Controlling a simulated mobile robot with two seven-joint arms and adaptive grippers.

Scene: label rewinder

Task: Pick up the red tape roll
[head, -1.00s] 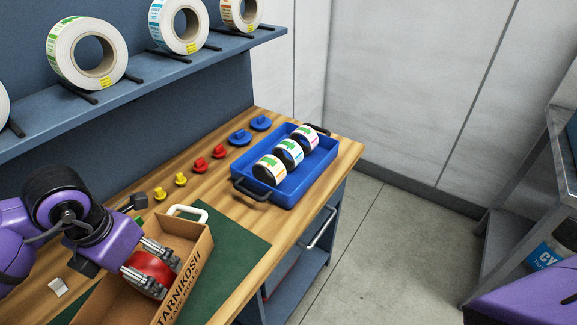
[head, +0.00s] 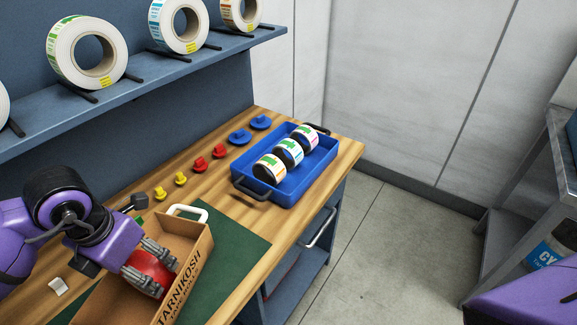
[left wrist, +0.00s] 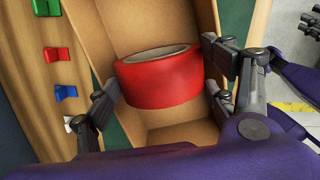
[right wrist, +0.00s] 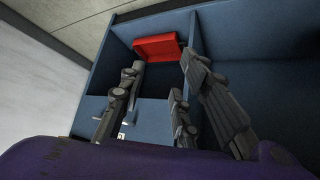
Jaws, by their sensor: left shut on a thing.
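The red tape roll (head: 150,270) is in the open cardboard box (head: 190,283) at the lower left of the head view. My left gripper (head: 150,266) is over the box with its fingers shut on the roll from two sides. In the left wrist view the red roll (left wrist: 160,80) sits between the fingers of the left gripper (left wrist: 160,84), with the inside of the box around it. I cannot tell whether the roll touches the box floor. My right gripper (right wrist: 165,70) shows only in its wrist view, its fingers apart with nothing between them.
A blue tray (head: 290,190) with three label rolls stands on the table's far end. Yellow, red and blue pieces line the back. A shelf (head: 130,90) with large label rolls hangs above. In the right wrist view a red object (right wrist: 157,46) lies in a blue compartment.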

